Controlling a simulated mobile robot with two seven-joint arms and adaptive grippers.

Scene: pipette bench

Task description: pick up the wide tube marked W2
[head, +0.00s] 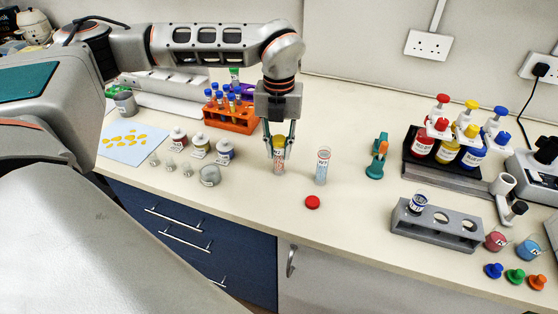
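The wide tube marked W2 (279,167) has a yellow cap and stands upright on the bench in the head view. My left gripper (279,156) points straight down over it, with one finger on each side of its upper part. I cannot tell whether the fingers touch the tube. A second wide tube (322,168) stands to its right without a cap, its label too small to read surely. My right gripper is not in view.
A red cap (312,202) lies in front of the second tube. Small jars (200,147) stand to the left, and an orange tube rack (232,121) is behind. A teal-and-orange item (377,158) and pump bottles (445,145) stand to the right. Bare bench lies around the red cap.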

